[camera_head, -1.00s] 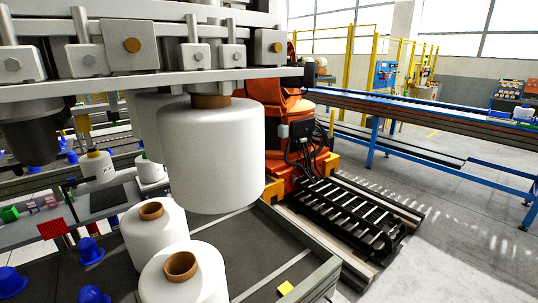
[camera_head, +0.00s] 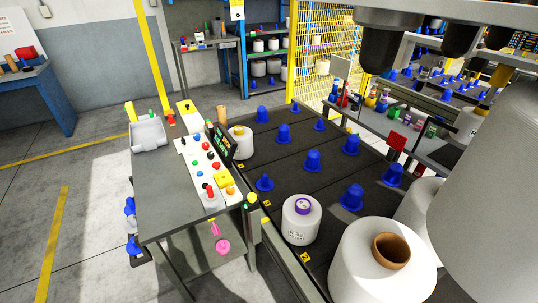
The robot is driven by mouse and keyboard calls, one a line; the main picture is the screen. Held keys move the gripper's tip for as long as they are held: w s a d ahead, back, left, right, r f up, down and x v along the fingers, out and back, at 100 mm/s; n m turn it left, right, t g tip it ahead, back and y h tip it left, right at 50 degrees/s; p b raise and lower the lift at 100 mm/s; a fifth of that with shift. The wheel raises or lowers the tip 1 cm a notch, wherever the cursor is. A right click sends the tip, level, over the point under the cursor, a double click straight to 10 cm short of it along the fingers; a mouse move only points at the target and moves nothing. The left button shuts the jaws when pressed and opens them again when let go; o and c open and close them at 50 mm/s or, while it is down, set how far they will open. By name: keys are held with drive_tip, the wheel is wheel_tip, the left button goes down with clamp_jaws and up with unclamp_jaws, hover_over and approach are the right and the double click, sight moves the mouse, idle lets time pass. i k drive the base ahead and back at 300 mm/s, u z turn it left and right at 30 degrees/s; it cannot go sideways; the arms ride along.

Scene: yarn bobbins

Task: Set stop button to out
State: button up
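A control desk (camera_head: 185,215) stands left of centre, with a pale sloped button panel (camera_head: 203,163) on top. The panel carries several small red, yellow, green and blue controls. My gripper is not in this view.
A dark bed (camera_head: 318,178) with blue pegs (camera_head: 351,196) and white yarn bobbins (camera_head: 301,220) adjoins the desk on the right. A large hanging bobbin (camera_head: 490,190) fills the right edge. A grey tray (camera_head: 148,134) stands on the desk's far left.

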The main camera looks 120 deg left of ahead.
sight(216, 165)
drive_tip(key=u, duration=4.55)
drive_tip(key=i, duration=1.65)
